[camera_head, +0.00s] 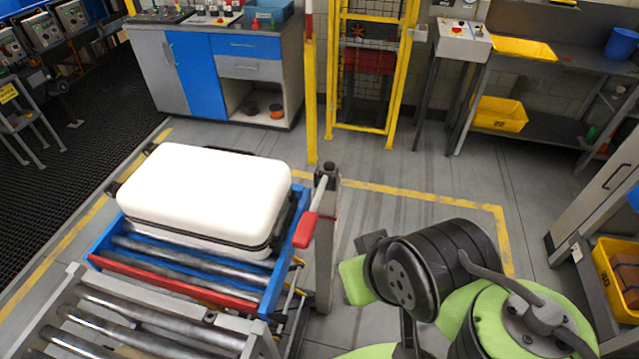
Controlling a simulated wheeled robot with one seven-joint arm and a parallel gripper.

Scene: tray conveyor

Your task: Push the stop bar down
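A red bar (170,279) runs across the near side of the blue roller frame (112,238), level with the rollers; it may be the stop bar. A red-handled lever (306,229) with a pale rod slants down to the left from a grey post (326,270) at the frame's right corner. I cannot tell whether the two are linked. A white case with dark edges (205,195) lies flat on the rollers behind the red bar. My green and black arm is at the lower right, apart from the lever. No gripper fingers can be made out.
A grey roller conveyor (130,325) lies nearest, at lower left. A yellow post (311,90) and yellow-framed mesh gate (368,70) stand behind. A blue and grey cabinet (240,70) is at the back left, a workbench (555,60) at the back right. The floor between is clear.

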